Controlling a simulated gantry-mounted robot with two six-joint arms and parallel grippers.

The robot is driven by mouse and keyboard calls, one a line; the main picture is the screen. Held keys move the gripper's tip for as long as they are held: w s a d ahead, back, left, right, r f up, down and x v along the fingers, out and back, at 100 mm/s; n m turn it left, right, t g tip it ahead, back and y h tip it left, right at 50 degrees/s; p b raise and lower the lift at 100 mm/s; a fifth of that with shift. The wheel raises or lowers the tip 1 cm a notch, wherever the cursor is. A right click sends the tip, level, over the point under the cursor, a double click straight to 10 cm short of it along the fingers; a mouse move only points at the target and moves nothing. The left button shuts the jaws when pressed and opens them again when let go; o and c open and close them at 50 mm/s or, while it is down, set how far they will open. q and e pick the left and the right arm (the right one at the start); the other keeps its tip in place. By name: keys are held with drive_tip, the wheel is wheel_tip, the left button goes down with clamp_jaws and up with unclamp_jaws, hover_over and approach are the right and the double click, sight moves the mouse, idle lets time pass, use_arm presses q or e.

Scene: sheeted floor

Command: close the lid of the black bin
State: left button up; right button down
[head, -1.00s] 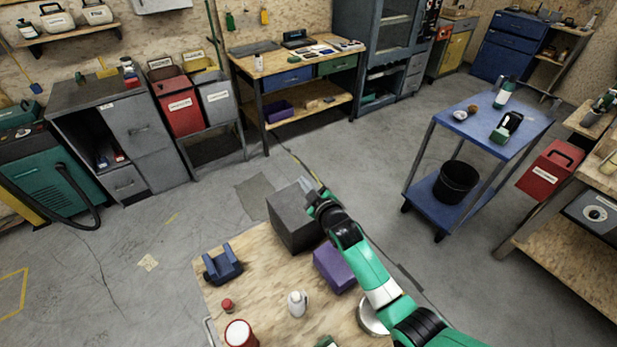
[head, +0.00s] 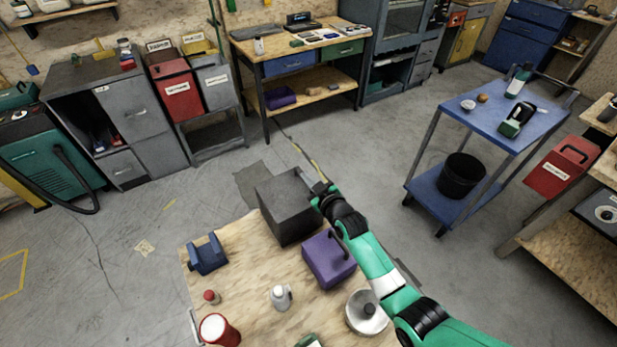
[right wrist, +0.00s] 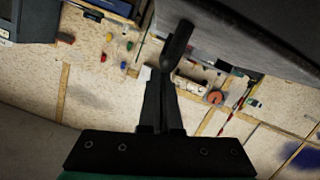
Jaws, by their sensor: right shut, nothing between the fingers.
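The black bin (head: 283,214) is a dark grey box at the back edge of the wooden table. Its lid cannot be clearly told from its body in the head view, nor its angle. My right gripper (head: 320,190) is at the bin's back right side, close to its upper edge; contact cannot be told. In the right wrist view the right fingers (right wrist: 161,92) are together and empty. A dark rounded bar (right wrist: 177,45) shows just beyond their tips, beside a grey panel (right wrist: 245,35), seemingly part of the bin. My left gripper is out of view.
A purple box (head: 325,262) with a handle stands on the wooden table (head: 240,275), beside my right arm. A blue holder (head: 207,256), white bottle (head: 281,297), red can (head: 217,330) and round metal dish (head: 366,312) are also there. A blue cart (head: 490,125) stands farther right.

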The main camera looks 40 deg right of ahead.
drive_tip(key=shift+r, duration=0.15)
drive_tip(key=s+a+r+p, duration=0.3)
drive_tip(key=s+r+p, duration=0.3)
drive_tip(key=s, duration=0.3)
drive_tip(key=shift+a+p, duration=0.2)
drive_tip(key=shift+p, duration=0.5)
